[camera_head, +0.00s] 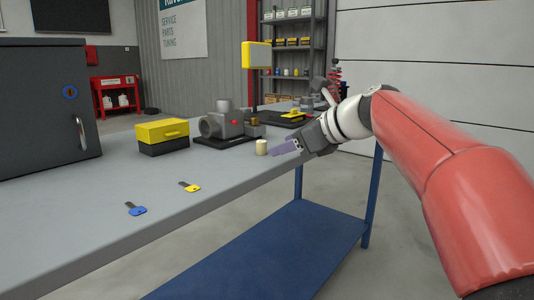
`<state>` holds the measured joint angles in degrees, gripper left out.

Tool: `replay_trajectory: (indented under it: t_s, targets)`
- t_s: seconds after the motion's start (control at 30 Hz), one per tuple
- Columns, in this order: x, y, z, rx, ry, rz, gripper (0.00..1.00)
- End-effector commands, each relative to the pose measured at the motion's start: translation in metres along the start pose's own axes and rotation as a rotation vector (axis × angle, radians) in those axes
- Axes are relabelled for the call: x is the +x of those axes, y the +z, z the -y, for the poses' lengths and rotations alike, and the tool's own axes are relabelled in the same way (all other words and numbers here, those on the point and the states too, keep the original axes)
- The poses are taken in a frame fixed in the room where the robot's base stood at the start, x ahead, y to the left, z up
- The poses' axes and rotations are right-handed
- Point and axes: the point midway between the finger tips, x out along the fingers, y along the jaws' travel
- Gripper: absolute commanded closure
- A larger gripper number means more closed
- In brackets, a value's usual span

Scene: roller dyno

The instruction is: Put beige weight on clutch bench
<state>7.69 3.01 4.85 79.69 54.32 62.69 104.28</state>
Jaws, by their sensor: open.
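The beige weight (262,147) is a small upright cylinder on the grey bench (170,215), near its front edge. My gripper (277,146) reaches in from the right and is open, with its fingertips just to the right of the weight. I cannot tell whether the fingers touch it. The bench has a grey top and blue legs with a blue lower shelf. A grey machine (225,123) on a black base stands just behind and left of the weight. I cannot tell from this view which surface is the clutch bench.
A yellow and black box (162,136) and a dark cabinet (45,100) stand on the bench at left. A blue key (137,210) and a yellow key (190,187) lie in front. More equipment (290,116) sits at the far end. The front left of the bench is mostly clear.

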Motion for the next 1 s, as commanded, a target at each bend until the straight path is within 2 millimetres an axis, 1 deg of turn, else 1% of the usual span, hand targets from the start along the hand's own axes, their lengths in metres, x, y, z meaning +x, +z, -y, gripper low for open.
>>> replay_trajectory:
  t_s: [0.1,0.3,0.5,0.63,0.8,0.9,1.0]
  targets:
    - [0.006,0.006,0.010,0.092,0.012,0.043,0.52]
    - [0.015,0.014,0.017,0.174,0.027,0.081,0.52]
    - [0.036,0.015,0.016,0.175,0.026,0.080,0.52]
    - [0.046,0.015,0.015,0.174,0.027,0.080,0.52]
    - [0.072,0.016,0.014,0.174,0.027,0.079,0.52]
    - [0.084,0.018,0.014,0.173,0.027,0.080,0.52]
    - [0.087,0.019,0.014,0.172,0.024,0.080,0.52]
